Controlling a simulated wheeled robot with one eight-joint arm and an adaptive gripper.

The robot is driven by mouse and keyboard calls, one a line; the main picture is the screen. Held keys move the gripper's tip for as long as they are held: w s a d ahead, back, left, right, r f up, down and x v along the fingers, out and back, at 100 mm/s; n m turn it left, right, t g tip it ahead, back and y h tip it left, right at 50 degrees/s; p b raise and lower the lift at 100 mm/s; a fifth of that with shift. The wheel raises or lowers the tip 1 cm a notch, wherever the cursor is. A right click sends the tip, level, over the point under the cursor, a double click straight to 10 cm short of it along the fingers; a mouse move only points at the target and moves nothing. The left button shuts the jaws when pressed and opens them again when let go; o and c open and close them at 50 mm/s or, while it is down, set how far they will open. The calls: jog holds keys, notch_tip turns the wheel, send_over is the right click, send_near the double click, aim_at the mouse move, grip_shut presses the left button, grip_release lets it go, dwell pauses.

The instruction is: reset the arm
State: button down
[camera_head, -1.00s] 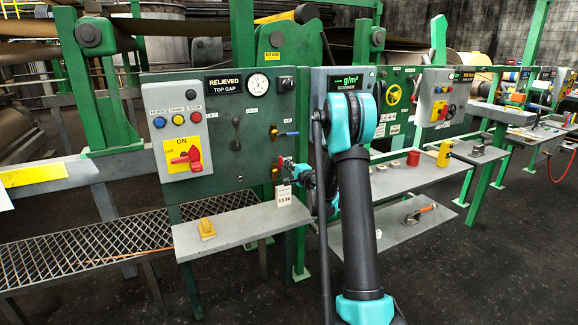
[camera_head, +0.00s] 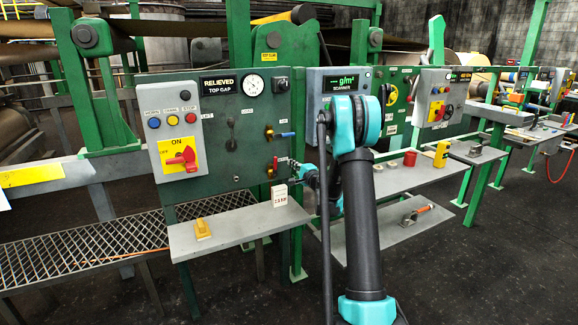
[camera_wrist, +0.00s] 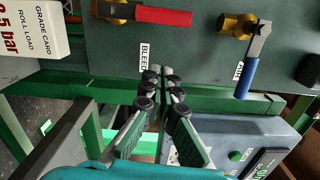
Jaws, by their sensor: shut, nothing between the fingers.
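My gripper (camera_wrist: 160,78) shows in the wrist view with its two fingers close together and nothing between them. It is in front of the dark green panel (camera_wrist: 205,70), beside the BLEED label. In the head view it is mostly hidden behind my own arm, just right of the panel's lower right side. A valve with a red handle (camera_wrist: 165,15) and one with a blue handle (camera_wrist: 250,75) are on the panel, apart from the fingers. In the head view the red handle (camera_head: 275,161) points up and the blue handle (camera_head: 285,135) points right.
The grade card (camera_head: 279,195) stands at the right end of the grey shelf (camera_head: 235,222), with a yellow block (camera_head: 203,229) to the left. The scanner box (camera_head: 340,80) is right of the panel. A lower shelf (camera_head: 395,228) holds an orange-handled tool (camera_head: 416,213).

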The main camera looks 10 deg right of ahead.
jog(key=a+v, duration=0.1)
jog(key=v, duration=0.9)
jog(key=s+a+f+n+g, duration=0.1)
jog(key=s+a+n+g, duration=0.35)
jog(key=s, duration=0.55)
jog(key=s+a+f+n+g, duration=0.1)
jog(key=s+a+n+g, duration=0.3)
jog(key=s, duration=0.6)
jog(key=s+d+f+n+g+h, duration=0.1)
jog(key=s+d+f+n+h, duration=0.1)
jog(key=s, duration=0.6)
jog(key=s+d+f+n+g+h, duration=0.1)
jog(key=s+d+f+n+h, duration=0.1)
jog(key=s, duration=0.6)
jog(key=s+d+f+n+g+h, duration=0.2)
jog(key=s+f, duration=0.2)
jog(key=s, duration=0.5)
jog(key=shift+d+f, duration=0.25)
jog(key=shift+f, duration=0.1)
